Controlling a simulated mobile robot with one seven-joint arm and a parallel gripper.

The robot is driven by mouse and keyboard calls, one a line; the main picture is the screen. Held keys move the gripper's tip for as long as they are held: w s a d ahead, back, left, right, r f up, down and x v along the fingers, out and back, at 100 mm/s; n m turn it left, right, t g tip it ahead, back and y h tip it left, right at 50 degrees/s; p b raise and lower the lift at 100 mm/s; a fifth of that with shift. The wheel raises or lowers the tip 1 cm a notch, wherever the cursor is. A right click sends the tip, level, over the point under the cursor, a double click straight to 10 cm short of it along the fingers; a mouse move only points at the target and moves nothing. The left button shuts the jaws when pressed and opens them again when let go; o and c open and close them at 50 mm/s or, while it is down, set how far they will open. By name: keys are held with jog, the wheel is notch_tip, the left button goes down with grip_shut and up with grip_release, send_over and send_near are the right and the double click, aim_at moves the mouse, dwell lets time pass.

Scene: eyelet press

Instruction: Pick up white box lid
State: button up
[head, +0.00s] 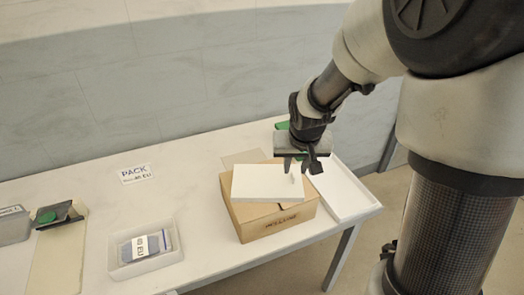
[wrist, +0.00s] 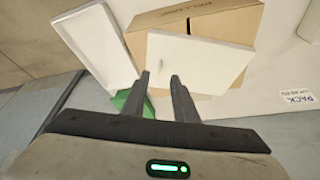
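The white box lid (head: 262,184) is a flat white panel lying slightly askew on top of a brown cardboard box (head: 275,222). In the wrist view the lid (wrist: 205,60) covers part of the box (wrist: 225,22). My gripper (head: 297,167) is over the lid's right rear part in the head view, fingers pointing down. In the wrist view my gripper (wrist: 160,76) has its two fingers apart, with the tips by the lid's near left corner. Nothing is clearly held between them. Whether a finger touches the lid cannot be told.
A shallow white tray (head: 352,204) lies right of the box, near the table's edge. A clear bin (head: 143,262) with packets stands front left, behind it a PACK label (head: 135,174). A press-like device (head: 60,214) is far left. The table between box and label is clear.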

jog(key=shift+w+b+x, duration=0.15)
jog(key=shift+b+x, duration=0.05)
jog(key=shift+x, duration=1.35)
jog(key=shift+w+b+x, duration=0.15)
jog(key=shift+b+x, duration=0.05)
jog(key=shift+x, duration=1.35)
jog(key=shift+d+r, duration=0.15)
jog(key=shift+r, duration=0.05)
jog(key=shift+c, duration=0.6)
grip_shut()
